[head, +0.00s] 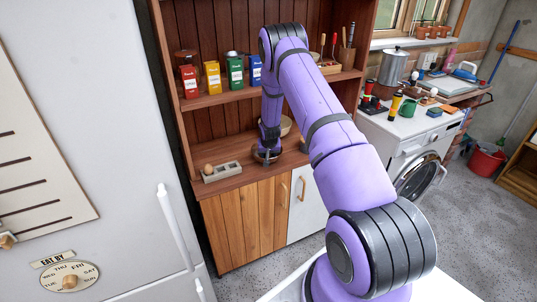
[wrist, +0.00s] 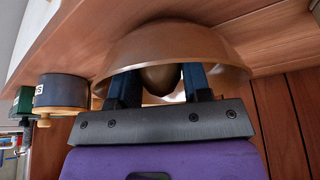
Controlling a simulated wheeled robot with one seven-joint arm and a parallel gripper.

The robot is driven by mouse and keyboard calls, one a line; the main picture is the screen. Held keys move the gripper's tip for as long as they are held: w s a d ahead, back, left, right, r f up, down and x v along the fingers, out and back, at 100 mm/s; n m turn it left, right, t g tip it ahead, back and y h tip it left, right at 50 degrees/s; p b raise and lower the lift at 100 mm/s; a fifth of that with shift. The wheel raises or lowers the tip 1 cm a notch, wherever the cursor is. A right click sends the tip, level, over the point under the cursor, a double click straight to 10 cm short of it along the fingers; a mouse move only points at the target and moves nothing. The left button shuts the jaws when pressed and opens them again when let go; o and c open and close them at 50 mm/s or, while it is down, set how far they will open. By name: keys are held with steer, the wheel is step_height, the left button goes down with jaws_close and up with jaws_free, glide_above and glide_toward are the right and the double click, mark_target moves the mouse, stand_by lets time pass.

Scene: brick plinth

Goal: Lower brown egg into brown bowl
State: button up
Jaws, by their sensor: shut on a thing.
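The brown egg (wrist: 160,79) is held between the two blue fingers of my gripper (wrist: 159,84), seen in the wrist view. The brown bowl (wrist: 215,47) lies just beyond the fingertips, and its wide rim spans both fingers. The egg shows against the bowl's inside; I cannot tell whether it touches the bowl. In the head view my gripper (head: 267,157) points down at the brown bowl (head: 257,152) on the wooden counter, and the egg is hidden there.
A grey holder (head: 228,170) with a brown egg-like object (head: 208,168) stands left of the bowl. Several coloured tins (head: 212,77) line the shelf above. In the wrist view a dark canister (wrist: 62,92) stands to the left.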

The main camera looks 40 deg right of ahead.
steer(key=o, duration=0.7)
steer(key=v, duration=1)
steer(key=shift+s+r, duration=0.1)
steer(key=shift+r, duration=0.3)
steer(key=s+a+r+n, duration=0.1)
steer(key=s+a+r, duration=0.35)
steer(key=r, duration=0.65)
steer(key=s+a+r+n+t+y, duration=0.1)
steer(key=s+a+r, duration=0.2)
steer(key=a+r, duration=0.5)
steer(key=s+a+r+n, duration=0.1)
steer(key=s+a+r, duration=0.3)
steer(key=r, duration=0.9)
steer(key=s+a+r+n, duration=0.1)
steer(key=s+a+r, duration=0.2)
steer(key=s, duration=0.6)
steer(key=s+a+r+n+y, duration=0.1)
steer(key=s+a+r, duration=0.2)
steer(key=s, duration=0.7)
steer(key=s+a+r+n, duration=0.1)
steer(key=s+a+r, duration=0.2)
steer(key=s, duration=0.7)
steer(key=a, duration=0.2)
steer(key=shift+s+a+n+y, duration=0.2)
steer(key=shift+a+n+y, duration=0.1)
steer(key=shift+a+n, duration=0.1)
